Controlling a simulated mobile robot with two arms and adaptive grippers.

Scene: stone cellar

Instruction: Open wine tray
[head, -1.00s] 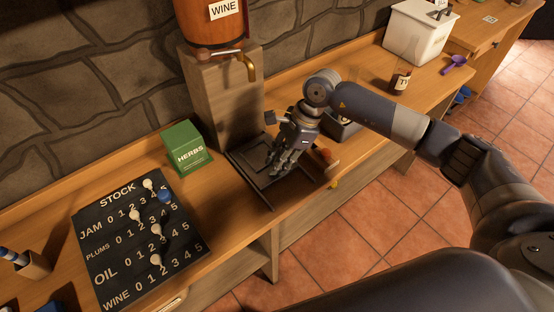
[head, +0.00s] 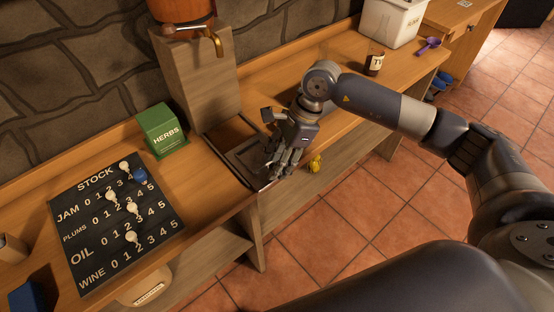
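The wine tray (head: 214,140) is a dark, shallow, square tray at the counter's front, below the brass tap (head: 217,46). My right gripper (head: 277,172) reaches down from the right over the tray's front right part, with its fingertips close to the front edge. It hides that side of the tray. I cannot tell whether the fingers touch the tray or how far apart they are. My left gripper is out of view.
A green herbs box (head: 163,131) stands left of the tap's wooden stand (head: 203,85). A black stock board (head: 115,222) with pegs lies further left. A brown jar (head: 375,63) stands at the back right. A yellow object (head: 315,163) shows beyond the counter edge.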

